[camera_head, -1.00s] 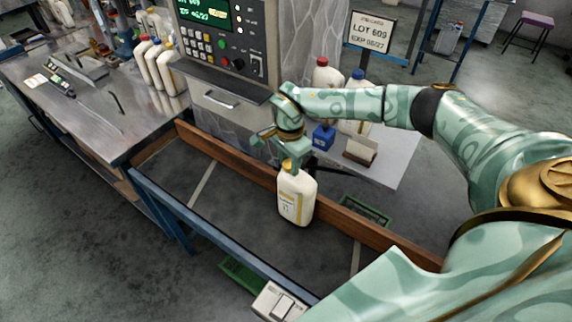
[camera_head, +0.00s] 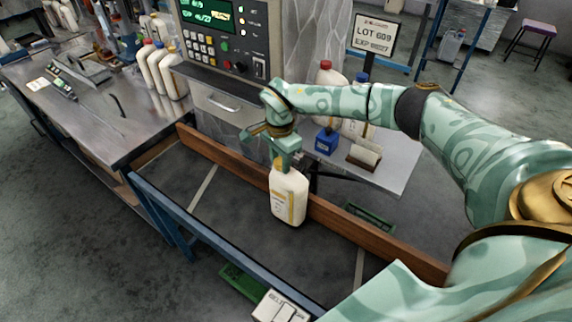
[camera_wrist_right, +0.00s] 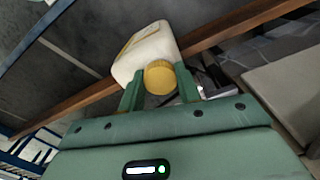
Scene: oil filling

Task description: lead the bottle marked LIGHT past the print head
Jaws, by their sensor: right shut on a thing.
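The white bottle (camera_head: 289,198) with a yellow-edged label stands about upright on the dark conveyor belt (camera_head: 235,215), close to the wooden rail. Its label is too small to read. My right gripper (camera_head: 287,160) is above it, shut on its neck. In the right wrist view the yellow cap (camera_wrist_right: 160,78) lies between the two fingers, with the bottle body (camera_wrist_right: 148,50) beyond. The print head is hard to make out; a dark fixture (camera_head: 325,173) just right of the bottle, behind the rail, may be part of it. My left gripper is out of view.
The wooden rail (camera_head: 230,159) runs along the belt's far side, a blue frame bar (camera_head: 210,235) along its near side. A coding machine (camera_head: 225,45) stands behind. A side table (camera_head: 398,172) holds bottles and a blue box (camera_head: 326,141). The belt left of the bottle is clear.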

